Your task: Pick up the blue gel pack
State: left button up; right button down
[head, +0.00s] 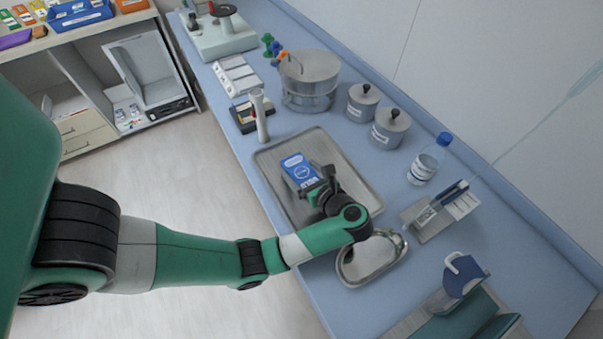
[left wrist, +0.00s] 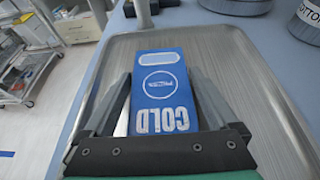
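The blue gel pack (head: 299,167) has a white label and lies in the metal tray (head: 275,196) on the counter. In the left wrist view the pack (left wrist: 160,84) shows the word COLD, upside down. My left gripper (head: 313,181) is low over the tray at the pack's near end. In the left wrist view its fingers (left wrist: 162,78) stand open, one on each side of the pack. A gap shows beside the left finger; whether the right finger touches the pack I cannot tell. The pack's near end is hidden behind the gripper. My right gripper is not in view.
A kidney dish (head: 372,262) sits just in front of the tray, under my left wrist. A white cylinder (head: 260,115), a steel pot (head: 308,80), lidded canisters (head: 390,128) and a bottle (head: 428,160) stand behind and beside the tray.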

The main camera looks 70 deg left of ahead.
pick_arm(q)
jog(key=c, duration=1.2)
notch_tip(320, 180, up, 10)
jog(key=p, duration=0.3)
notch_tip(320, 180, up, 5)
jog(key=p, duration=0.4)
send_over(303, 173)
jog(key=shift+b, duration=0.35)
